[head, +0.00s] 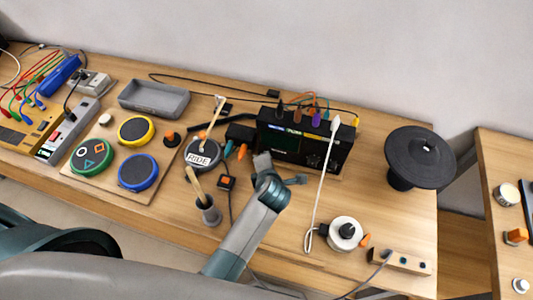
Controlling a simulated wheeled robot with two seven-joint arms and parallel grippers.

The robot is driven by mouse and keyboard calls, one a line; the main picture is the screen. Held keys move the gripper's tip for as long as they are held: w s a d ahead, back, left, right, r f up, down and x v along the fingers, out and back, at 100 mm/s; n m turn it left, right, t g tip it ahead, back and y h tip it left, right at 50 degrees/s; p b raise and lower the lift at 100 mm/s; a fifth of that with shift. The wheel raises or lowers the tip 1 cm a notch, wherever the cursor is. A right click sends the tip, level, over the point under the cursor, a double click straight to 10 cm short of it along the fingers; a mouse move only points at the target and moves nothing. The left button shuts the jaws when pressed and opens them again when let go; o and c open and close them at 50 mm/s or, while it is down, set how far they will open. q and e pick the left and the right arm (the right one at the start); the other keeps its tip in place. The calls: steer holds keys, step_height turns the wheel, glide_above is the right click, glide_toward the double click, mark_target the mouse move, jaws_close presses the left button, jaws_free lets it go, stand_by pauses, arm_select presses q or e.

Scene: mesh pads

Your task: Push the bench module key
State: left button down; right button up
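A black bench module (327,156) with a dark greenish screen (281,141) and small knobs stands near the wall, with coloured plugs along its top. I cannot make out which of its small controls is the key. A small black square unit with an orange button (227,182) lies in front of it, with a cable. My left arm seems to be the one that reaches up from the bottom. Its gripper (263,160) is just in front of the module's lower left and hides part of it. Contact and finger opening cannot be told. My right gripper is not seen.
Round pads (136,130) sit on a wooden board at left. A black "RIDE" pad (203,153) and a cup (208,212) with a stick are left of my arm. A white stick (322,190) leans across the module's right. A black round pad (420,157) stands farther right.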

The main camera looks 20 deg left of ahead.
arm_select(q)
steer(key=shift+w, duration=0.4)
stand_by(0.6)
steer(key=shift+s, duration=0.1)
steer(key=shift+s+p, duration=0.5)
steer(key=shift+p, duration=0.1)
steer(key=shift+s, duration=0.3)
steer(key=shift+s+a+p, duration=0.1)
steer(key=shift+s+p, duration=0.7)
steer(key=shift+s, duration=0.8)
steer(key=shift+s+p, duration=0.45)
steer(key=shift+s, duration=0.95)
